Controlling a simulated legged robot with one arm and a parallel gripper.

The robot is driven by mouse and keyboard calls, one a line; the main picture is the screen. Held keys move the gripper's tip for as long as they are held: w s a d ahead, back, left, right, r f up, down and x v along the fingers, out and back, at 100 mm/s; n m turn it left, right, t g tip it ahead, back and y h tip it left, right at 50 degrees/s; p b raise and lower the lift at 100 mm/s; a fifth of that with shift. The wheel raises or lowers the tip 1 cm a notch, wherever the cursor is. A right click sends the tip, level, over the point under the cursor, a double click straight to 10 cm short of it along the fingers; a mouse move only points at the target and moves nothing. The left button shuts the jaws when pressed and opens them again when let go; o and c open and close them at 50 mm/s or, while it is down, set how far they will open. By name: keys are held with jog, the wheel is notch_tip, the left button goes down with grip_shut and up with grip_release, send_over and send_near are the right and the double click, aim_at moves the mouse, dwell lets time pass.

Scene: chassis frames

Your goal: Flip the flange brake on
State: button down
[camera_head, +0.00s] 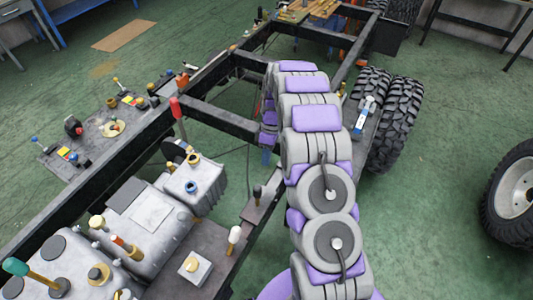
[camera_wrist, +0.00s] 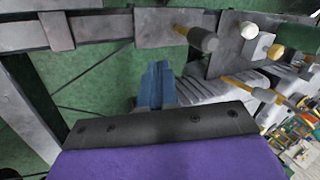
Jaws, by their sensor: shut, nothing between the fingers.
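Several levers stand on the chassis frame, and I cannot tell which one is the flange brake. A lever with a black knob (camera_head: 257,191) stands on a plate at the frame rail. A lever with a white knob (camera_head: 234,234) stands nearer. A red-handled lever (camera_head: 177,108) rises at the far rail. My gripper's blue fingers are together and empty, apart from the dark knob. In the head view my arm largely hides the gripper.
Grey tanks (camera_head: 135,220) fill the left of the frame, with a teal-knobbed lever (camera_head: 15,266) at the edge. A side panel (camera_head: 110,125) carries several small controls. Double tyres (camera_head: 395,120) stand to the right, and a loose wheel (camera_head: 512,195) is beyond. Green floor between is clear.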

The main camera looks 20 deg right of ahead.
aim_at(257, 197)
jog(key=s+a+f+b, duration=0.2)
jog(key=s+a+f, duration=0.1)
jog(key=s+f, duration=0.1)
jog(key=shift+s+a+f, duration=0.2)
jog(key=shift+s+a, duration=0.1)
jog(key=shift+s, duration=0.2)
dwell(0.3)
jog(key=shift+s+a+r+t+h, duration=0.2)
jog(key=shift+s+a+t+h, duration=0.1)
jog(key=shift+a+h, duration=0.1)
jog(key=s+a+t+h+p, duration=0.3)
jog(key=s+a+p, duration=0.2)
jog(key=s+a, duration=0.1)
jog(key=shift+s+f+t+h, duration=0.15)
jog(key=shift+f+t+h, duration=0.15)
jog(key=shift+f+h, duration=0.1)
dwell(0.6)
